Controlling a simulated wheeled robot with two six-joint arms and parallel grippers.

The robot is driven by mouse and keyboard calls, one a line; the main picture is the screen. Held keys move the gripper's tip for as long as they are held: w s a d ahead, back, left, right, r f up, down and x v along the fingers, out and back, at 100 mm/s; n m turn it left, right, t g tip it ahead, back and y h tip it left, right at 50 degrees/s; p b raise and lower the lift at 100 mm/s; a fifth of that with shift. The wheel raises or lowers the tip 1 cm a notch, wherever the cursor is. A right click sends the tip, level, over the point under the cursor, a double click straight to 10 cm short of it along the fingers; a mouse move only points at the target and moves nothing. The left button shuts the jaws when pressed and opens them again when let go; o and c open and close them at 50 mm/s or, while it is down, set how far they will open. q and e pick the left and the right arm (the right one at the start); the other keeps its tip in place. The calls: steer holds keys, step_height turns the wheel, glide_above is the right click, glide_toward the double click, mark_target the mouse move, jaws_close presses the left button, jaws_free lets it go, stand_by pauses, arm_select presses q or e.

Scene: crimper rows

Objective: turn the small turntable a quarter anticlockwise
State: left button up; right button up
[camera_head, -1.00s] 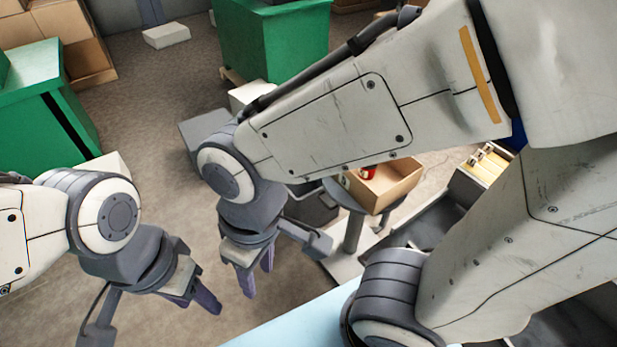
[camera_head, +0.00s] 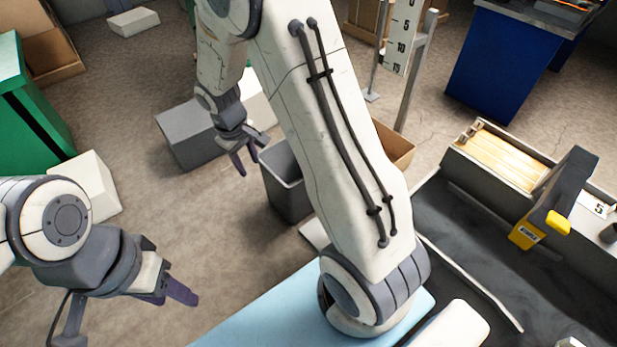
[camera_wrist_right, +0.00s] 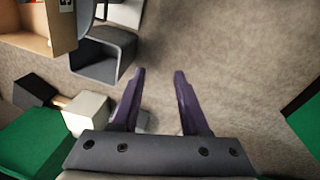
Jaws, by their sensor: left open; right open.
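I cannot make out the small turntable; my right arm covers much of the middle of the head view. An open cardboard box (camera_head: 396,147) shows partly behind that arm, and what it stands on is hidden. A cardboard box (camera_wrist_right: 38,42) also shows at the upper left of the right wrist view. My right gripper (camera_head: 245,157) is open and empty over the floor, left of the box. Its two purple fingers stand apart in the wrist view (camera_wrist_right: 159,76). My left gripper (camera_head: 178,290) is open and empty at the lower left.
A grey bin (camera_head: 285,187) stands between my right gripper and arm. A grey block (camera_head: 184,138) and white block (camera_head: 92,187) lie on the floor. A light-blue surface (camera_head: 265,322) is in front. A slatted tray (camera_head: 505,157) and a dark yellow-marked device (camera_head: 555,200) are right.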

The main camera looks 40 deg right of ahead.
steer(key=w+d+f+m, duration=0.2)
steer(key=d+f, duration=1.7)
steer(key=d, duration=0.2)
steer(key=shift+g+h, duration=0.3)
steer(key=shift+s+d+f, duration=0.1)
steer(key=shift+d+f, duration=0.2)
steer(key=shift+f, duration=1.35)
steer(key=shift+s+d+f, duration=0.1)
steer(key=shift+d+f, duration=0.2)
steer(key=shift+f, duration=1.4)
steer(key=shift+s+d+f, duration=0.1)
steer(key=shift+d+f, duration=0.2)
steer(key=shift+f, duration=1.35)
steer(key=shift+w, duration=0.1)
jaws_close()
